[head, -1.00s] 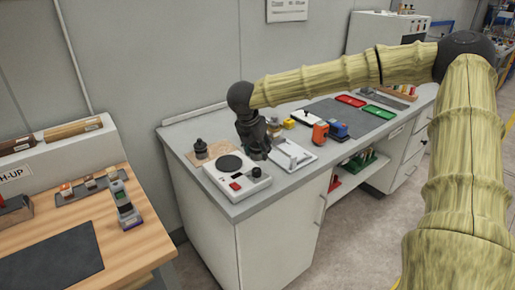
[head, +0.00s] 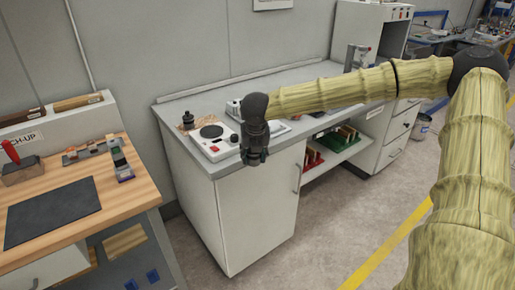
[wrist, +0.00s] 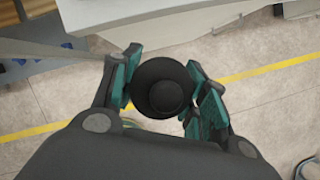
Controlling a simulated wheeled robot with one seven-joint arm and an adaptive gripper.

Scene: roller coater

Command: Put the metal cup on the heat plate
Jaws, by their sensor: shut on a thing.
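The heat plate (head: 212,131) is a white unit with a black round disc, a red switch and a dark knob, on the left end of the grey-topped counter. My gripper (head: 254,157) points down just right of it, by the counter's front edge. In the wrist view my gripper (wrist: 168,92) is shut on a dark, round, cup-like thing (wrist: 165,88), seen from above; I take it for the metal cup. The thing sits between the teal finger pads, with floor showing around it. In the head view the held thing is hard to make out against the dark fingers.
A black knobbed object (head: 188,118) stands behind the heat plate. My arm hides much of the counter (head: 180,107). A wooden workbench (head: 140,192) with a dark mat (head: 52,212) stands at left. The floor (head: 310,235) in front of the counter is open.

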